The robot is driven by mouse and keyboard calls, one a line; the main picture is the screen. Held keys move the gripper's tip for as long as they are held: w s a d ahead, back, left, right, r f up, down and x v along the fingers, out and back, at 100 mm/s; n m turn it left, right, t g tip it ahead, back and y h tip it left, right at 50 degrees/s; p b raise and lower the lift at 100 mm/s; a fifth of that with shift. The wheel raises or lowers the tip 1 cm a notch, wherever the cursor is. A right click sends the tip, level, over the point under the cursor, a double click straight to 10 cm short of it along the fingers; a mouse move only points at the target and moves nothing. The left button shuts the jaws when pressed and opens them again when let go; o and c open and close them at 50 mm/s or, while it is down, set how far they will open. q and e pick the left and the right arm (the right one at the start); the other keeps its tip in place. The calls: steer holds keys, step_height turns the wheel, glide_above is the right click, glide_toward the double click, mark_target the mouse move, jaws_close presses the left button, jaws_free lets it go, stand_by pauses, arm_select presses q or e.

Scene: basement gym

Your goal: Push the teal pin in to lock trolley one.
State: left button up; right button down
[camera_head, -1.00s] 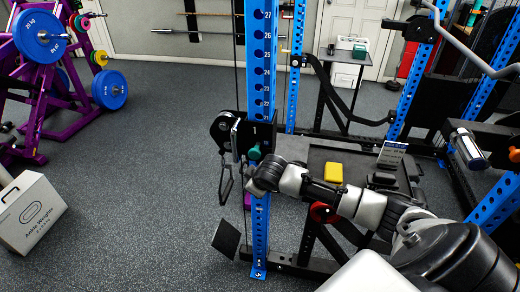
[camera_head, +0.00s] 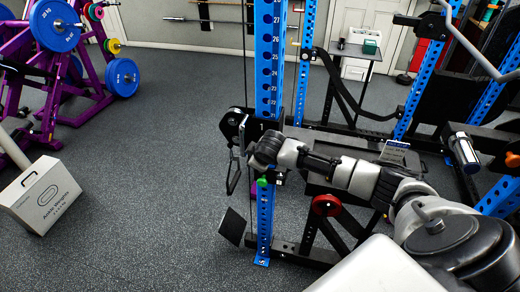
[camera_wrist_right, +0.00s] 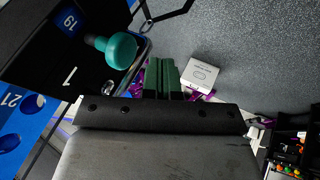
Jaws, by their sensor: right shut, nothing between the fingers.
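Trolley one is a black carriage (camera_head: 232,122) on the blue numbered upright (camera_head: 268,60), with a white "1" on its face in the right wrist view (camera_wrist_right: 40,42). The teal pin (camera_wrist_right: 118,50) is a rounded knob standing out from that face; the arm hides it in the head view. My right gripper (camera_head: 258,152) is at the trolley, in front of the upright. My left gripper is out of view.
A dark handle (camera_head: 233,176) hangs below the trolley. A red round knob (camera_head: 326,205) sits low on the rack. A white ankle-weights box (camera_head: 40,195) stands on the floor at left, near purple plate racks (camera_head: 93,65). The middle floor is clear.

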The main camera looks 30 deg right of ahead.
steer(key=shift+w+d+r+p, duration=0.1)
steer(key=shift+w+d+p, duration=0.2)
steer(key=shift+w+d, duration=0.65)
steer(key=shift+d, duration=0.15)
steer(key=shift+w+d+b, duration=0.45)
steer(key=shift+w+d, duration=0.3)
steer(key=shift+d, duration=0.15)
steer(key=shift+r, duration=0.1)
